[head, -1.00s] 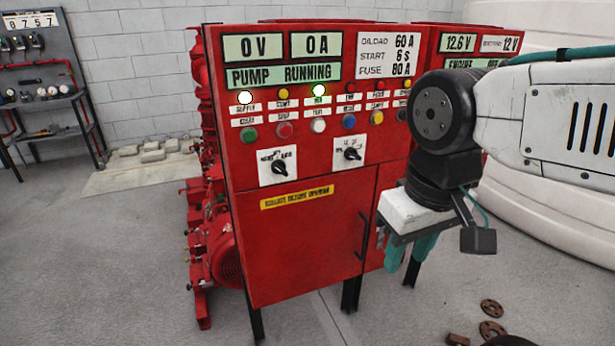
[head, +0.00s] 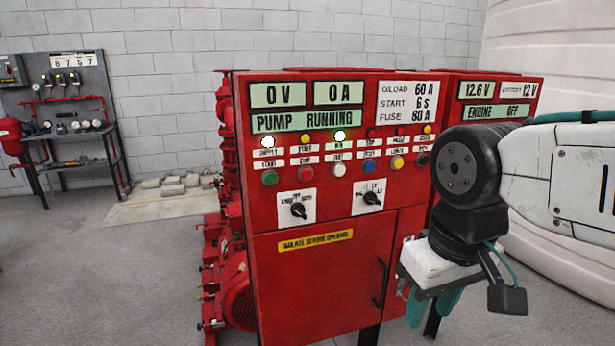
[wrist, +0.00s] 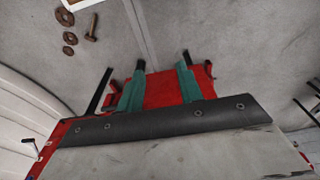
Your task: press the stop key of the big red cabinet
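The big red cabinet (head: 310,285) stands upright in the middle of the head view, its panel facing me. A row of round buttons crosses the panel. The red button (head: 305,173), second from the left beside the green one (head: 270,178), has a small label above it that seems to read STOP. The display reads PUMP RUNNING, and a white lamp and a green lamp are lit. My gripper (head: 433,308) points down near the cabinet's right side, below and right of the buttons. In the wrist view its teal fingers (wrist: 162,65) are apart with nothing held between them.
A smaller red engine cabinet (head: 490,105) adjoins on the right, partly behind my arm. A red pump (head: 232,290) stands at the cabinet's left. A gauge bench (head: 75,120) is at the far left. Rusty flanges (wrist: 69,38) lie on the floor.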

